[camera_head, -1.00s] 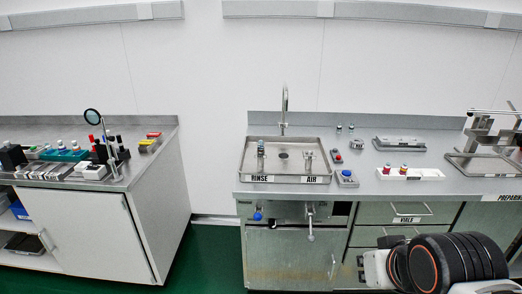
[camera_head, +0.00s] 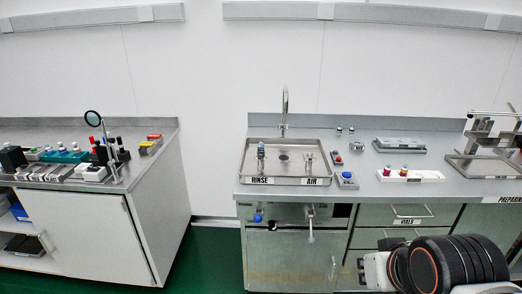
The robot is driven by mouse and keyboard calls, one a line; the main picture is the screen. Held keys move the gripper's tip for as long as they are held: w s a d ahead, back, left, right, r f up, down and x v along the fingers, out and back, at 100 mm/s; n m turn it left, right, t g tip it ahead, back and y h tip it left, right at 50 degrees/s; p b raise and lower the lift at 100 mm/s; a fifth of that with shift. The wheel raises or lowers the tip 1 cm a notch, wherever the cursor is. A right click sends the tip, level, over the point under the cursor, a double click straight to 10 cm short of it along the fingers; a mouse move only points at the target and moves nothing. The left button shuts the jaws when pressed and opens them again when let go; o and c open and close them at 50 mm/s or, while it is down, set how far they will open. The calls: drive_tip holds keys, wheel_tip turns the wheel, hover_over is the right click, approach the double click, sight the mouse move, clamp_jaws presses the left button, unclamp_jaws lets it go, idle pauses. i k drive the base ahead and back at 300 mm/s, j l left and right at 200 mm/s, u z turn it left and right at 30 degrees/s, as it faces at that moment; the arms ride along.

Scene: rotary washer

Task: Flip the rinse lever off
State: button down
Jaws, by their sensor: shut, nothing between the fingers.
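The rinse station is a steel sink tray (camera_head: 284,180) on the right counter, with RINSE (camera_head: 260,180) and AIR labels on its front edge. Below the RINSE label, a small lever with a blue knob (camera_head: 258,217) sticks out of the cabinet front. Below the AIR label, a grey metal lever (camera_head: 310,224) hangs down. I cannot tell the exact tilt of the blue-knobbed lever at this size. My gripper is not in view; only black and white links of my arm show at the bottom right, apart from both levers.
A tall faucet (camera_head: 284,108) stands behind the tray. A cluttered left counter (camera_head: 95,215) stands across a gap of green floor (camera_head: 213,262). The space before the levers looks clear.

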sight(258, 218)
drive_tip(key=i+j+u, duration=0.1)
drive_tip(key=i+u, duration=0.15)
drive_tip(key=i, duration=0.2)
drive_tip(key=i+u, duration=0.3)
drive_tip(key=i, duration=0.1)
